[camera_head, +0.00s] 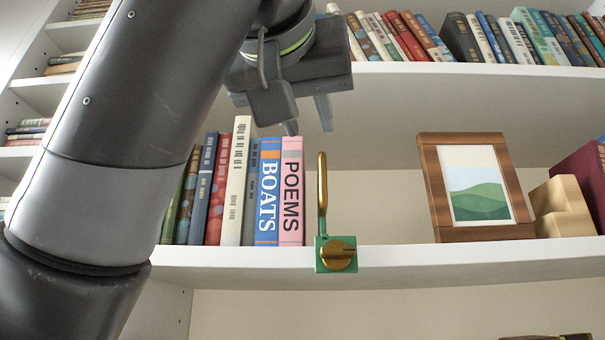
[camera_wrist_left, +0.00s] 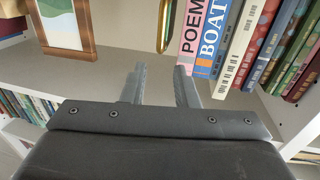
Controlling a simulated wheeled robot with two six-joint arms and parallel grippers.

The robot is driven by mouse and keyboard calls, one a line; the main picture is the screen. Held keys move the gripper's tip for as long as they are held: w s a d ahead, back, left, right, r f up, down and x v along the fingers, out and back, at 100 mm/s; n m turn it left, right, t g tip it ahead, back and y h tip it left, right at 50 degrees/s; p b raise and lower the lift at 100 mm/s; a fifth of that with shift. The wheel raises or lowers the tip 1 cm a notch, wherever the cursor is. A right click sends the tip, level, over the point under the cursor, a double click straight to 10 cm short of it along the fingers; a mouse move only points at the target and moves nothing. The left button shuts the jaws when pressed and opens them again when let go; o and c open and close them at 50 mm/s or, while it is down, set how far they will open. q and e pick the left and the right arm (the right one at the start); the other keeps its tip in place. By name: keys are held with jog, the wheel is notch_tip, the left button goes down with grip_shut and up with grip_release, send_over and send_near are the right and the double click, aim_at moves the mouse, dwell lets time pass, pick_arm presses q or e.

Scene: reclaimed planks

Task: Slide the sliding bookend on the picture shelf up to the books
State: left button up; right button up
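The sliding bookend is an upright brass loop (camera_head: 322,190) on a green base with a brass knob (camera_head: 336,254) at the front edge of the picture shelf (camera_head: 440,258). The books (camera_head: 230,190) stand upright to its left, ending with the pink POEMS book (camera_head: 291,190). A narrow gap separates that book from the loop. My left gripper (camera_head: 307,120) is open and empty above the POEMS book and the bookend. In the left wrist view, its fingers (camera_wrist_left: 160,85) are apart below the brass rod (camera_wrist_left: 164,25) and the POEMS book (camera_wrist_left: 190,35). My right gripper is not in view.
A wooden picture frame (camera_head: 476,187) stands on the shelf to the right, beside a pale wooden block (camera_head: 560,207). The shelf is clear between the bookend and the frame. An upper shelf (camera_head: 450,75) with more books runs above. My left arm covers the left side.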

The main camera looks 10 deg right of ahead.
aim_at(321, 159)
pick_arm(q)
jog(key=p+x, duration=0.3)
jog(key=x, duration=0.5)
jog(key=shift+d+r, duration=0.1)
jog(key=shift+w+d+p, duration=0.3)
jog(key=shift+w+p, duration=0.25)
jog(key=shift+w, duration=0.15)
jog(key=shift+w+d, duration=0.35)
jog(key=shift+w, duration=0.25)
jog(key=shift+s+a, duration=0.15)
grip_shut()
